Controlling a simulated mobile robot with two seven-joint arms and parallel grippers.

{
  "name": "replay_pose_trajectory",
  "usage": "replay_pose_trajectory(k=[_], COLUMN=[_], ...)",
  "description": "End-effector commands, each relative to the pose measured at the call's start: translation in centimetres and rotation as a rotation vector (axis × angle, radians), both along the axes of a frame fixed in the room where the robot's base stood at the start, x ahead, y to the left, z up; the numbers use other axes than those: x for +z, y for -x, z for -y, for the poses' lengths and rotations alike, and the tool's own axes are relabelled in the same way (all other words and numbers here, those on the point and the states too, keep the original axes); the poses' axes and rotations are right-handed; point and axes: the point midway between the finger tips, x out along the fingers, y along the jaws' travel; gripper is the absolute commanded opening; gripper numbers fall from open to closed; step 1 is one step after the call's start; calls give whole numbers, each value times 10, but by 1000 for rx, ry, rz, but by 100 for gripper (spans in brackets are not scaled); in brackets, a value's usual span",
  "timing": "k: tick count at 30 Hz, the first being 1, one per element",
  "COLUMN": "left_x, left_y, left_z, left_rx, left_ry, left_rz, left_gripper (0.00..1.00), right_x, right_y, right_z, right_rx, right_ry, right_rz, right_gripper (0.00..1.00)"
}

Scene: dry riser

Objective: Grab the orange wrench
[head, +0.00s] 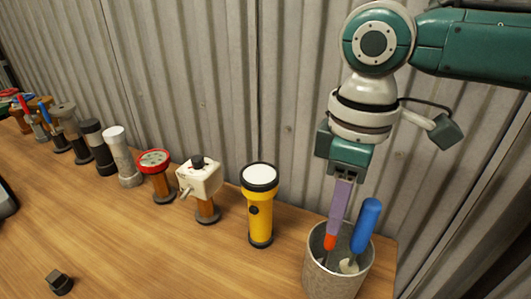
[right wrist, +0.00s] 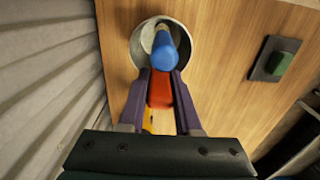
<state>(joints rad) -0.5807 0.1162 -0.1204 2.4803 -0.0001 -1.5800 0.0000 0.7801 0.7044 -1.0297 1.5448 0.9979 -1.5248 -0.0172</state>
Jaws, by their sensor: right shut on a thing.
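The orange wrench (head: 330,242) stands in a grey speckled pot (head: 317,280) at the right end of the wooden table; its orange-red handle shows and its lower end is hidden in the pot. My right gripper (head: 336,228) points down over the pot, its purple fingers shut on the handle. In the right wrist view the handle (right wrist: 160,92) lies between the two fingers. A blue-handled tool (head: 366,226) leans in the same pot, just right of the wrench. My left gripper is not in view.
A yellow flashlight (head: 261,212) stands left of the pot. A white box on a stand (head: 200,177), a red-rimmed one (head: 155,170) and several other upright things run along the corrugated wall. A small dark block (head: 59,283) lies at the front left. The middle of the table is clear.

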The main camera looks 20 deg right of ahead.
Motion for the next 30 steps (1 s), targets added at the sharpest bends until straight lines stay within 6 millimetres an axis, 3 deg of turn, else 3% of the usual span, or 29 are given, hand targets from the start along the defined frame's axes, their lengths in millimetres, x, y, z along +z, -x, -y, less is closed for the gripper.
replay_pose_trajectory(k=[5,30], left_x=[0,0], left_y=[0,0], left_z=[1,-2], left_rx=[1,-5], left_ry=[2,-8], left_rz=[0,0], left_gripper=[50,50], right_x=[0,0], right_y=[0,0], right_z=[0,0], right_rx=[0,0], right_ry=[0,-1], right_rz=[0,1], right_gripper=[0,0])
